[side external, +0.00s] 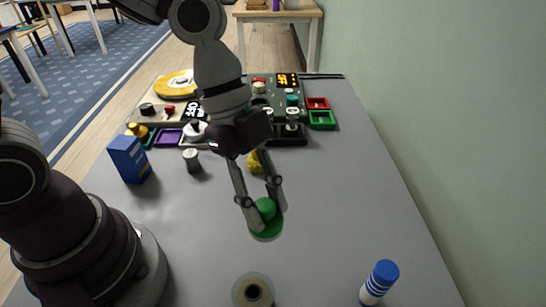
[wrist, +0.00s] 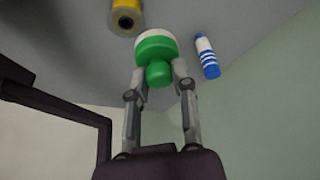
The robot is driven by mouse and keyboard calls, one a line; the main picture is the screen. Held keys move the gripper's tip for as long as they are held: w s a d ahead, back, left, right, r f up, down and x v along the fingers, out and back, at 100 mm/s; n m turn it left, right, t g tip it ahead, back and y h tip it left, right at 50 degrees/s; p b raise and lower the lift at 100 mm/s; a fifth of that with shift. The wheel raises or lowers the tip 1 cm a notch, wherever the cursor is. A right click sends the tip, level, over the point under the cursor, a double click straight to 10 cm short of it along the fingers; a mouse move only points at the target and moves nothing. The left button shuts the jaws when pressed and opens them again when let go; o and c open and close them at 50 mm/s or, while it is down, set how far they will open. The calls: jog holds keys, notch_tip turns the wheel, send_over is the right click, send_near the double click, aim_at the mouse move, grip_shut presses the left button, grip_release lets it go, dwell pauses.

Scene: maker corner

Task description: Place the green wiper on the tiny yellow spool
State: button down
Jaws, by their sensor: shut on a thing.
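The green wiper (side external: 266,229) is a round disc with a knob on top. My gripper (side external: 264,205) is shut on its knob, one finger on each side. In the wrist view the wiper (wrist: 155,47) shows a white layer on its far side, and my fingers (wrist: 160,76) flank the knob. It appears held above the table; the exact height is unclear. The tiny yellow spool (side external: 253,291) stands on the table at the bottom of the side view, nearer that camera than the wiper and apart from it. In the wrist view the spool (wrist: 126,19) is at the upper left.
A blue-and-white striped cylinder (side external: 379,282) stands right of the spool. A blue box (side external: 129,159) and a small grey-topped cylinder (side external: 191,160) stand at left. A yellow item (side external: 254,162) is partly hidden behind my gripper.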

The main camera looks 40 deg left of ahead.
aim_at(259, 306)
jog(key=s+f+m, duration=0.1)
jog(key=f, duration=0.1)
jog(key=s+d+f+m+g, duration=0.1)
jog(key=s+f, duration=0.1)
jog(key=f, duration=0.1)
jog(key=s+d+f+m, duration=0.1)
jog(key=f+m, duration=0.1)
jog(key=shift+s+f+g, duration=0.3)
jog(key=shift+f, duration=0.05)
jog(key=c, duration=0.9)
grip_release()
jog(key=shift+f, duration=0.15)
jog(key=shift+w, duration=0.1)
